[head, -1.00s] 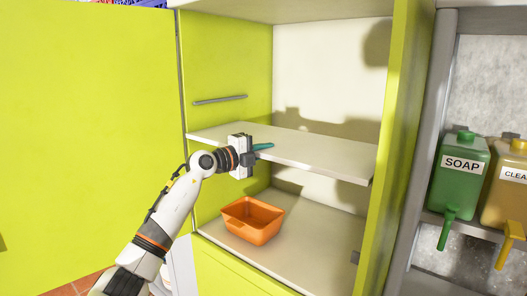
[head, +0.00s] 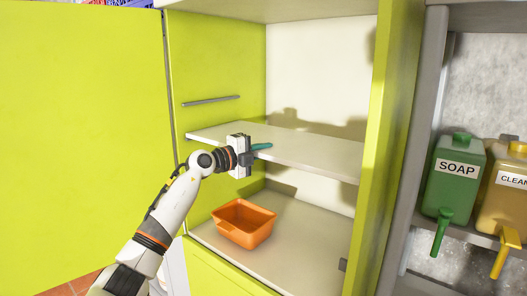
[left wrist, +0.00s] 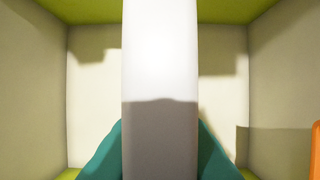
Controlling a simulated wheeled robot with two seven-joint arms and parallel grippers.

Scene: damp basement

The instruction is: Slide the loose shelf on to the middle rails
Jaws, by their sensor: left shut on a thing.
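The loose shelf (head: 300,158) is a flat pale grey board, lying about level inside the lime-green cabinet (head: 216,65), roughly halfway up. My left gripper (head: 255,150) is shut on its front edge, left of the middle. In the left wrist view the shelf (left wrist: 160,70) stands as an upright band between the two teal fingers (left wrist: 160,150). A thin grey rail (head: 211,100) shows on the left inner wall above the shelf. Rails at the shelf's own height are hidden, so I cannot tell whether it rests on them. My right gripper is out of view.
An orange tub (head: 243,222) stands on the cabinet's lower floor, below the shelf and my gripper. A broad green panel (head: 80,130) fills the left. Green soap (head: 455,180) and yellow cleaner (head: 505,200) containers stand in a grey unit at right. Space above the shelf is clear.

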